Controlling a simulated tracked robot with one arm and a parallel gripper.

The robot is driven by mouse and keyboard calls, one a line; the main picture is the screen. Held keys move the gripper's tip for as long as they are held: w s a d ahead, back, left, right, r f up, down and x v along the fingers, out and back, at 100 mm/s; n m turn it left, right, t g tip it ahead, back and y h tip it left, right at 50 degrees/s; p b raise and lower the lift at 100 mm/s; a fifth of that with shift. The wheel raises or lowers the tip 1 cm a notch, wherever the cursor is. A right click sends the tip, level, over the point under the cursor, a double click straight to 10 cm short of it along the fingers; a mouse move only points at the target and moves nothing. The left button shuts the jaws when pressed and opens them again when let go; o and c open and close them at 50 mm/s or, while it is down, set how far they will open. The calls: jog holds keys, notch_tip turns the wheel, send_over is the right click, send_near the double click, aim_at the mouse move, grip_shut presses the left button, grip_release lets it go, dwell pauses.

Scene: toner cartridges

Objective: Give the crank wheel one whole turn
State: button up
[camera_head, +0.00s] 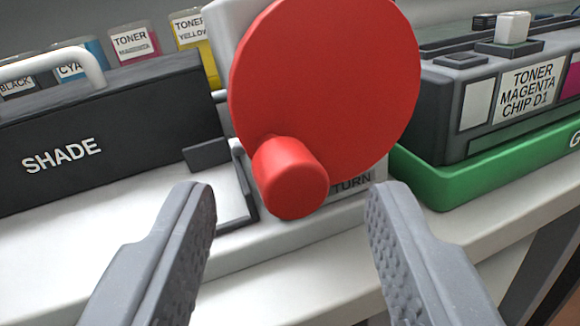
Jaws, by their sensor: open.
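The crank wheel (335,75) is a large red disc standing upright near the middle of the view. Its red knob handle (291,180) sticks out toward me at the lower left of the disc. The wheel is mounted on a white base block with a grey label (352,184) that reads "TURN" in its visible part; the rest is hidden behind the knob. My gripper (289,200) is open and empty. Its two grey fingers stand left and right of the knob in the picture, with a wide gap, and neither appears to touch it.
A black box (100,130) marked "SHADE" with a white handle stands at left. Toner boxes (133,45) line the back. At right a dark cartridge (490,95) labelled "TONER MAGENTA CHIP D1" sits in a green tray (430,185). The white table's front edge lies below the wheel.

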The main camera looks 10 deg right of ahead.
jog(key=shift+w+d+r, duration=0.1)
jog(key=shift+w, duration=0.4)
grip_shut()
jog(key=shift+r+m+g+p, duration=0.35)
jog(key=shift+r+m+g, duration=0.05)
jog(key=shift+m, duration=0.7)
grip_release()
jog(key=shift+s, duration=0.2)
